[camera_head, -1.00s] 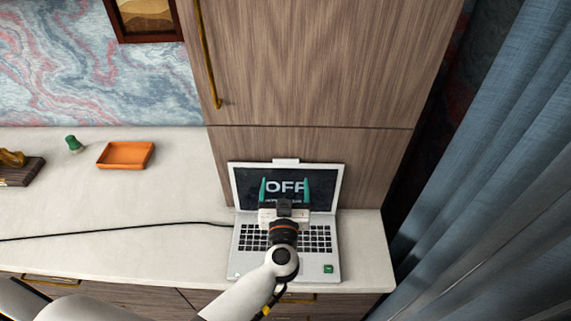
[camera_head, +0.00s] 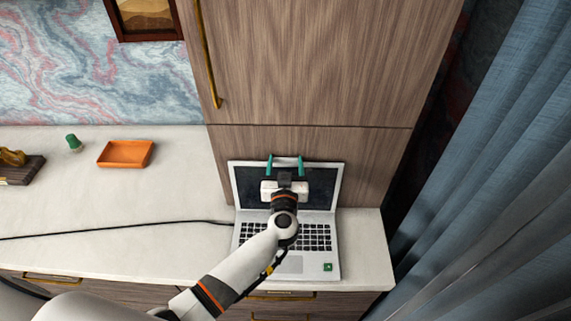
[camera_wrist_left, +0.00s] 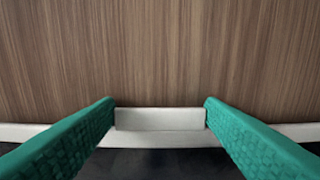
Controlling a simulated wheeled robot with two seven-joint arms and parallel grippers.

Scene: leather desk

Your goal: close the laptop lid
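The silver laptop (camera_head: 305,265) stands open on the pale desk, its lid (camera_head: 325,185) upright with a dark screen. A small light tab (camera_head: 287,162) sticks up from the middle of the lid's top edge. My left gripper (camera_head: 285,158) is at that top edge, one teal finger on each side of the tab. In the left wrist view the open fingers (camera_wrist_left: 160,105) flank the tab (camera_wrist_left: 160,120), about as wide apart as the tab is long; contact cannot be told. My right gripper is not in view.
A wooden cabinet (camera_head: 310,80) rises close behind the lid. A black cable (camera_head: 120,230) runs left from the laptop. An orange tray (camera_head: 126,154) and a green piece (camera_head: 72,143) sit at the left. Blue curtains (camera_head: 490,180) hang at the right.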

